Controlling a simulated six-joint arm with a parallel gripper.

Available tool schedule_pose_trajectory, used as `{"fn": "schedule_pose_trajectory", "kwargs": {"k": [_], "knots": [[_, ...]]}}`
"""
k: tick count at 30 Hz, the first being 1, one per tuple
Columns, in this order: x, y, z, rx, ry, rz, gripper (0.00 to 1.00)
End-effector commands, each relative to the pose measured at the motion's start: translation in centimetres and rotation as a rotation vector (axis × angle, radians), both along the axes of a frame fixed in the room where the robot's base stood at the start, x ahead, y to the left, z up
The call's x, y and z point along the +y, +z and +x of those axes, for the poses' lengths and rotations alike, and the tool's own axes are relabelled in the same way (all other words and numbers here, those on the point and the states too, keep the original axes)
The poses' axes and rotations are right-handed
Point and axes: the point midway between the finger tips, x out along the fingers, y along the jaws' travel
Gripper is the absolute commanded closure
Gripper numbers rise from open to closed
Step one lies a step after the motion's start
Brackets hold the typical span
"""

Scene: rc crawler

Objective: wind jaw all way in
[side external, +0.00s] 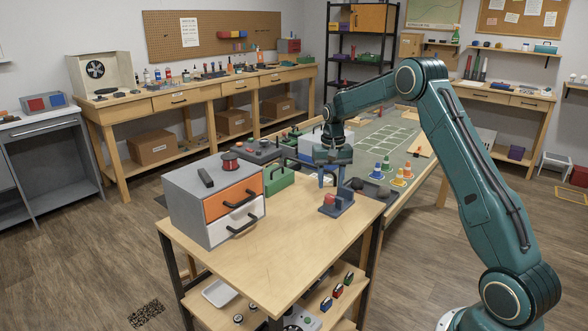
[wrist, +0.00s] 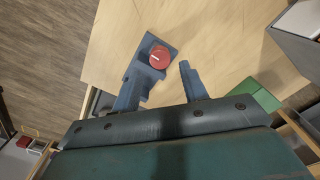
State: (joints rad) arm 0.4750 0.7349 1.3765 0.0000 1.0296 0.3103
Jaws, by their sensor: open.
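A small blue-grey vise (side external: 338,206) with a round red knob (side external: 330,199) stands on the wooden bench top near its right edge. In the wrist view, the knob (wrist: 159,57) faces the camera with a pale line across it, and the vise body (wrist: 142,66) shows around and below it. My gripper (side external: 331,181) points down just above and behind the vise. In the wrist view my gripper (wrist: 163,76) is open, with nothing between its fingers. The left finger overlaps the vise body in the picture; I cannot tell if they touch. The jaw's gap is not clear.
A grey drawer unit (side external: 189,203) with orange and white fronts stands on the bench top's left (side external: 290,245). The front of the bench top is clear.

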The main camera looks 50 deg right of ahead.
Motion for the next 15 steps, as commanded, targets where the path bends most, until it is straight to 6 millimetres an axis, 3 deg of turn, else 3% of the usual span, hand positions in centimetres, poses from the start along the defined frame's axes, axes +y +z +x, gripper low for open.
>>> {"fn": "schedule_pose_trajectory", "kwargs": {"k": [15], "knots": [[0.01, -0.83, -0.01, 0.002, 0.000, 0.001, 0.56]]}}
